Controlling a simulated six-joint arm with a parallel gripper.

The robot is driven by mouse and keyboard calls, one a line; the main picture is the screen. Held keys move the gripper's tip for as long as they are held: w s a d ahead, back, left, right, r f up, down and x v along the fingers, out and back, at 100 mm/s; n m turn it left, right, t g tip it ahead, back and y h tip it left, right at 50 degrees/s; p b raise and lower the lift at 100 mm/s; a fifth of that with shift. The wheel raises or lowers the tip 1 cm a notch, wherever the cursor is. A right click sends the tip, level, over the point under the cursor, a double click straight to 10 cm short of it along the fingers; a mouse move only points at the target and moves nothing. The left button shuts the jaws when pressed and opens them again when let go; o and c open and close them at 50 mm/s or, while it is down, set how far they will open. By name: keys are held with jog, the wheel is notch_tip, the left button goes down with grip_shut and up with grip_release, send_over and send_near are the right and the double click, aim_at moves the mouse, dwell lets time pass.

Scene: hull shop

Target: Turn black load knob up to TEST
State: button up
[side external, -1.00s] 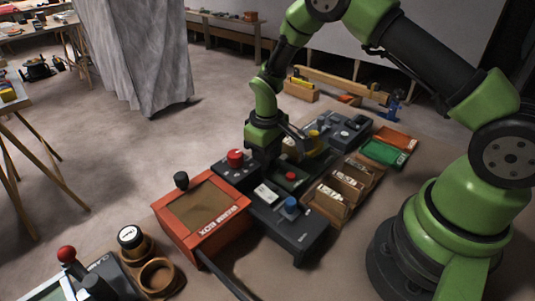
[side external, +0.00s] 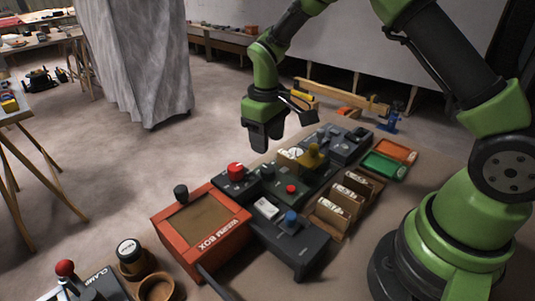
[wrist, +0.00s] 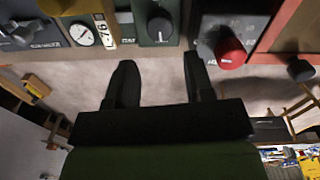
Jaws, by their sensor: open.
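The black load knob (wrist: 160,26) sits on a dark green box (wrist: 170,8) at the top of the wrist view, with a light pointer line on it. In the side view the knob (side external: 267,172) shows small on the box's far end. Small lettering that looks like TEST stands left of it in the wrist view; I cannot read the knob's setting with certainty. My gripper (wrist: 160,62) is open and empty, its two fingers apart below the knob in that view. In the side view my gripper (side external: 263,146) hangs above the far edge of the boxes, clear of the knob.
A red knob (wrist: 230,52) on a grey box is close beside the right finger. The orange-red warm box (side external: 207,262) stands left in the side view. A dial gauge (wrist: 82,34) and number tags lie left of the green box. Open floor lies beyond the boxes.

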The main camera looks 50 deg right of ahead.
aim_at(268, 168)
jog(key=shift+r, duration=0.8)
jog(key=m, duration=0.4)
jog(key=shift+d+f+m, duration=0.1)
jog(key=shift+f+m, duration=0.1)
jog(key=shift+m, duration=0.1)
jog(key=shift+f+m, duration=0.2)
jog(key=shift+m, duration=0.1)
notch_tip(268, 168, down, 10)
jog(key=shift+r, duration=0.2)
